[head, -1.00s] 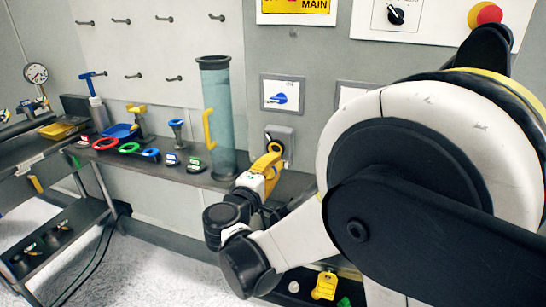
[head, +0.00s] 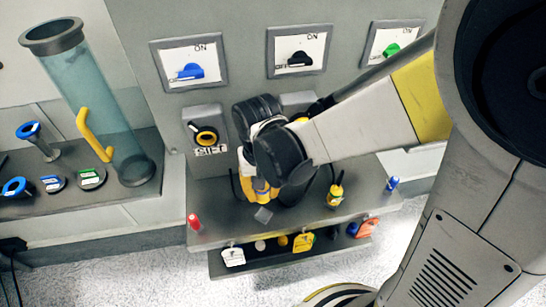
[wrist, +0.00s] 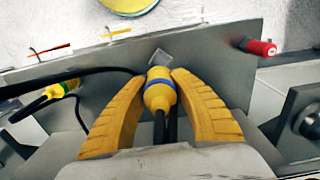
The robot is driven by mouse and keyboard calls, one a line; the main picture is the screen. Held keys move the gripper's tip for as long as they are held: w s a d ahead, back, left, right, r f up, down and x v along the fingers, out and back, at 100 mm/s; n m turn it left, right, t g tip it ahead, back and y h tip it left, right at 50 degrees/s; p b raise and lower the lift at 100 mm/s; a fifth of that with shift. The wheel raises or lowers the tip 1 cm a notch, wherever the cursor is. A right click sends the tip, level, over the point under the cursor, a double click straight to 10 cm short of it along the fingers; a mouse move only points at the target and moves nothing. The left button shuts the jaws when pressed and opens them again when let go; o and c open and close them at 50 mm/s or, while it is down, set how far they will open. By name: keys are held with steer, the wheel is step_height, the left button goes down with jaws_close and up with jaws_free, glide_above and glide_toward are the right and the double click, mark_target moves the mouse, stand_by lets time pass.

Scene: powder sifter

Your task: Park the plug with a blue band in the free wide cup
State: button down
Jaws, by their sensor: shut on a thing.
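My gripper (wrist: 159,88) has its yellow fingers closed around a yellow plug (wrist: 158,98) with a pale bluish band near its tip. Two dark cables run back from the plug between the fingers. In the head view the held plug (head: 262,186) shows low beside my wrist, above the shelf (head: 225,230). A second yellow plug (head: 335,192) stands on the shelf to the right, with a black cable; it also shows at the left of the wrist view (wrist: 62,89). I cannot make out a wide cup; my wrist hides part of the shelf.
A small grey square (head: 263,214) lies near the held plug. A red cylinder (head: 194,222) stands at the shelf's left end, a blue one (head: 391,184) at its right. A lower rack carries tags, including a white one (head: 233,256). A tall clear tube (head: 95,105) stands at left.

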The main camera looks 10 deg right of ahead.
steer(key=shift+s+f+b, duration=0.15)
steer(key=shift+f+b, duration=0.5)
steer(key=shift+f, duration=0.1)
steer(key=shift+f+b, duration=2.35)
steer(key=shift+f, duration=0.45)
steer(key=shift+f+b, duration=0.7)
steer(key=shift+b, duration=0.1)
steer(key=c, duration=1.1)
jaws_free()
